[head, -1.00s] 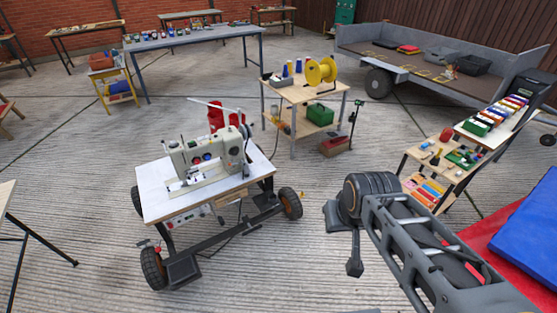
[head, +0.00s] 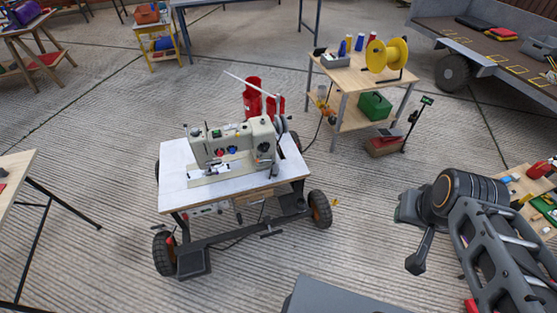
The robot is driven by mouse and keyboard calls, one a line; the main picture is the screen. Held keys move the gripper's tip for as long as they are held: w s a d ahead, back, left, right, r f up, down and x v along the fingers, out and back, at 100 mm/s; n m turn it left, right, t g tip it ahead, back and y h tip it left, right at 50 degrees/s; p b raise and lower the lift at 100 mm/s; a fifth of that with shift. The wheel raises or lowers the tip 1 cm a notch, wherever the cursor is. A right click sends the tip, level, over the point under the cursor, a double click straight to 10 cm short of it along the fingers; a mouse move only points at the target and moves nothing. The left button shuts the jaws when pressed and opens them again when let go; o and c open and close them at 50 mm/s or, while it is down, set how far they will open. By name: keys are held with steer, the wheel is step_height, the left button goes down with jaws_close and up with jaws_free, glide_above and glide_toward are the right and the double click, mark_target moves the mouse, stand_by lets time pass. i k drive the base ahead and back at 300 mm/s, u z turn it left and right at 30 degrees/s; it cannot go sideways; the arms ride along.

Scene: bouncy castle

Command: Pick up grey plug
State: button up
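I cannot make out a grey plug for certain; it is hidden or too small to tell. The cream sewing machine (head: 236,146) stands on a white-topped wheeled cart (head: 180,163) left of centre. A dark cable runs over the floor behind the cart. My gripper (head: 417,240) is at the right, at the end of my dark grey arm, above the floor and well right of the cart. Its fingers are seen from behind, so I cannot tell whether they are open or shut. I see nothing held in it.
A wooden table (head: 335,68) with spools, a yellow reel (head: 386,55) and a green box (head: 375,106) stands behind. Red buckets (head: 252,97) are behind the machine. A trailer (head: 497,62) is at upper right. Concrete floor is clear between cart and arm.

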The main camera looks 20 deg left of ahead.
mark_target(275, 167)
steer(key=u, duration=0.4)
steer(key=i, duration=0.8)
steer(key=u, duration=1.25)
steer(key=i, duration=0.45)
steer(key=u, duration=0.45)
